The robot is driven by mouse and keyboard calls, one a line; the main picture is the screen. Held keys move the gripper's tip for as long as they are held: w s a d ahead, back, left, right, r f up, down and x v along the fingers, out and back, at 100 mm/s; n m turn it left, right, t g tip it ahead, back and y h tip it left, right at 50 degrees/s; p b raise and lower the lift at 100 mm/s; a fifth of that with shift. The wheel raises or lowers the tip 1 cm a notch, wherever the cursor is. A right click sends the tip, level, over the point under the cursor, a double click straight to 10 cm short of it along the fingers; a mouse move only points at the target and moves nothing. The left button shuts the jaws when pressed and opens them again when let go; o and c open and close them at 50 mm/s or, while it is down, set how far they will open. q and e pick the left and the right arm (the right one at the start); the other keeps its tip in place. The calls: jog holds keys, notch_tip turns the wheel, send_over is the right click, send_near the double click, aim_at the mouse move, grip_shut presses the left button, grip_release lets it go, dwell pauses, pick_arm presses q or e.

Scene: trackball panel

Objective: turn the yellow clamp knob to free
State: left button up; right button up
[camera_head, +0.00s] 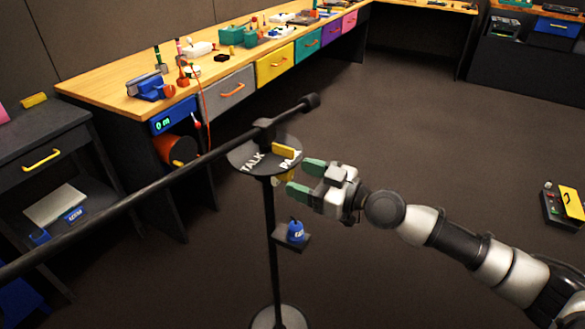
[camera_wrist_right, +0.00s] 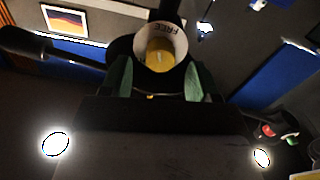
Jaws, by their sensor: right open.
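The yellow clamp knob (camera_wrist_right: 160,57) shows in the right wrist view, ringed by a white collar marked FREE. It sits between and just beyond the green fingertips of my right gripper (camera_wrist_right: 159,76). In the head view a bit of yellow that looks like this knob (camera_head: 286,177) shows under the dark round plate, partly hidden by the fingers. My right gripper (camera_head: 297,177) is open there, pointing left at the stand. I cannot tell whether a finger touches the knob. My left gripper is not in view.
The dark plate (camera_head: 238,157) carries TALK lettering and a yellow bar (camera_head: 283,149). A long black boom (camera_head: 150,187) crosses above the stand pole (camera_head: 270,225). A blue weight (camera_head: 295,232) sits on a small shelf. The workbench (camera_head: 130,80) lies behind; the right floor is mostly clear.

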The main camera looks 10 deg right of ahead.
jog(key=shift+w+a+r, duration=0.15)
jog(key=shift+w+a, duration=0.25)
jog(key=shift+a, duration=0.2)
jog(key=shift+w+a+f+p, duration=0.2)
jog(key=shift+w+a+p, duration=0.2)
jog(key=shift+a, duration=0.15)
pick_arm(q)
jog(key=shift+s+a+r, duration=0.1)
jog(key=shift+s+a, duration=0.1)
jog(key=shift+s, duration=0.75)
pick_arm(e)
jog(key=c, duration=0.9)
jog(key=shift+m, duration=2.2)
jog(key=o, duration=0.9)
pick_arm(q)
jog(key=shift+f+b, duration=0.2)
jog(key=shift+b, duration=0.1)
pick_arm(e)
jog(key=shift+d, duration=0.15)
